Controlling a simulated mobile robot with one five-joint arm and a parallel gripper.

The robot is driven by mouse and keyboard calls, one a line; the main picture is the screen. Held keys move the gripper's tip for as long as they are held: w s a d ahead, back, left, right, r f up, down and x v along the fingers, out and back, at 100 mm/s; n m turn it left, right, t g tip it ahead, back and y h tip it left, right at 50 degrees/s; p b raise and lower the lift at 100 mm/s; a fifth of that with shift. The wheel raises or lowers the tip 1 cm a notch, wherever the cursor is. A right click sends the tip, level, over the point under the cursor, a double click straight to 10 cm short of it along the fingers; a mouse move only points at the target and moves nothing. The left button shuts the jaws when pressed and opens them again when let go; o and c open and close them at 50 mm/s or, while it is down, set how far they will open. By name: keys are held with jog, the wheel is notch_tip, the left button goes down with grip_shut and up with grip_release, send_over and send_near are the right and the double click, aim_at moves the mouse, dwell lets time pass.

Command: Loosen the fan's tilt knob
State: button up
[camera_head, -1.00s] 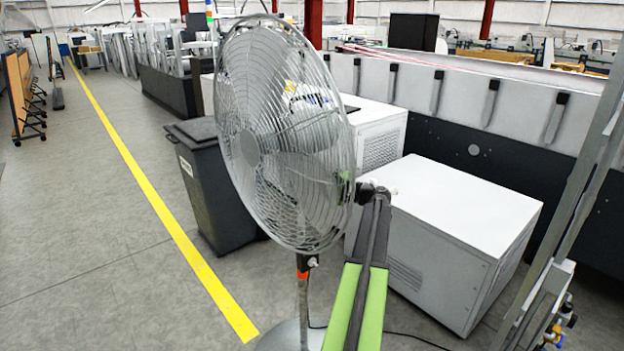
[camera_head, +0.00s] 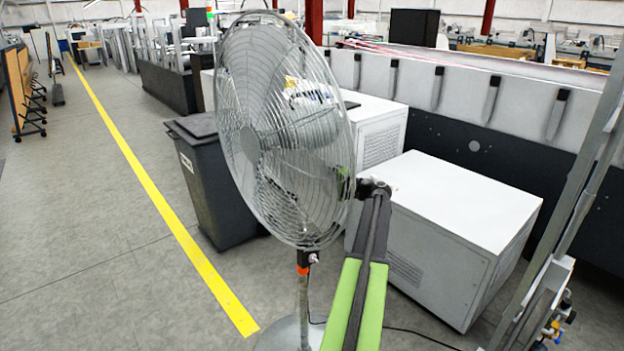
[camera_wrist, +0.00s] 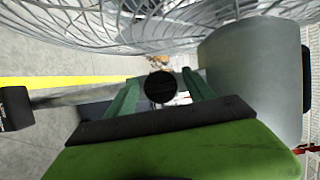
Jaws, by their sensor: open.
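The fan's round wire cage (camera_head: 250,138) fills the middle of the head view, on a thin pole (camera_head: 303,300). In the wrist view the cage (camera_wrist: 150,30) crosses the top and the grey motor housing (camera_wrist: 245,75) is at the right. A round black knob (camera_wrist: 160,88) shows end-on at the centre, left of the housing. My gripper (camera_wrist: 162,76) is open, with one green finger on each side of the knob. I cannot tell whether the fingers touch it. In the head view the knob is hidden and my fingers are mostly hidden by the fan.
A dark bin (camera_head: 207,180) stands behind the fan at left. A white cabinet (camera_head: 455,220) stands close to the right of my arm. A metal frame (camera_head: 560,240) is at far right. A cable (camera_head: 420,338) lies on the floor. The floor left of the yellow line (camera_head: 150,185) is clear.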

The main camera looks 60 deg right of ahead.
jog(key=s+d, duration=0.1)
jog(key=s, duration=1.6)
jog(key=shift+s+r, duration=0.2)
